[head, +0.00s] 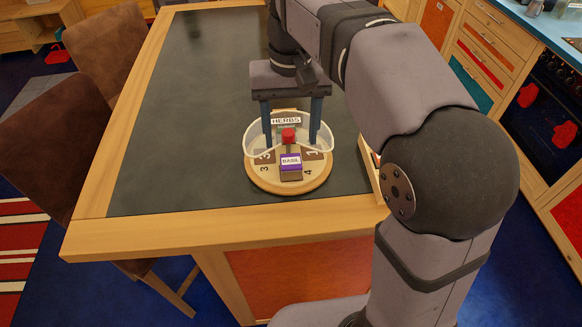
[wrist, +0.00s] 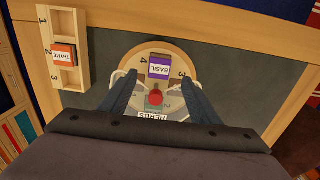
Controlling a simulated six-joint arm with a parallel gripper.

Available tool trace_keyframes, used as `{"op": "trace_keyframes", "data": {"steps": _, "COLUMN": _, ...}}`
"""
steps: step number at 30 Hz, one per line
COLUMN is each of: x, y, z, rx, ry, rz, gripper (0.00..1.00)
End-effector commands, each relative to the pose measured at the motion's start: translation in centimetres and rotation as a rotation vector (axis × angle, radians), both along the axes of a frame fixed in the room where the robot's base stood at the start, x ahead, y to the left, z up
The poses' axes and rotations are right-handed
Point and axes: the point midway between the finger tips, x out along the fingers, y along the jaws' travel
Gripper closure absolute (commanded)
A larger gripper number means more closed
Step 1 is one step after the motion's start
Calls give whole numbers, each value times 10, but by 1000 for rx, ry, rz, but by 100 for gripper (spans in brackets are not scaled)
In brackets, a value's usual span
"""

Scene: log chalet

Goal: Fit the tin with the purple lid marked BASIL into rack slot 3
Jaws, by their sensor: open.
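The BASIL tin (head: 290,161) with a purple lid sits on a round wooden turntable (head: 262,184), at its near side; it also shows in the wrist view (wrist: 159,69). A red knob (head: 288,136) stands at the turntable's middle, beside the tin. My gripper (head: 291,140) is open over the turntable, its fingers apart on either side of the knob and holding nothing. In the wrist view the rack (wrist: 70,22) is at the left, with slots marked 1, 2 and 3. Slot 3 (wrist: 70,79) looks empty. In the head view my arm hides most of the rack.
A THYME tin (wrist: 64,54) with an orange-red lid sits in rack slot 2. A clear curved guard (head: 248,140) and a HERBS sign (head: 286,121) stand on the turntable. The dark tabletop (head: 200,100) is clear to the left. Chairs (head: 120,50) stand beyond its left edge.

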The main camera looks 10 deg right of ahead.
Motion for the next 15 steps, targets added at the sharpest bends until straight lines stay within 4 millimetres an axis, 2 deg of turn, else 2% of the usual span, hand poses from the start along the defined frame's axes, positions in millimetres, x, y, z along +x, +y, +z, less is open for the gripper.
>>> {"op": "trace_keyframes", "data": {"steps": 6, "x": 0, "y": 0, "z": -16, "rx": -1, "ry": 2, "rz": 0, "gripper": 43}}
{"op": "trace_keyframes", "data": {"steps": 15, "x": 1, "y": -1, "z": -25, "rx": -1, "ry": 2, "rz": 1, "gripper": 43}}
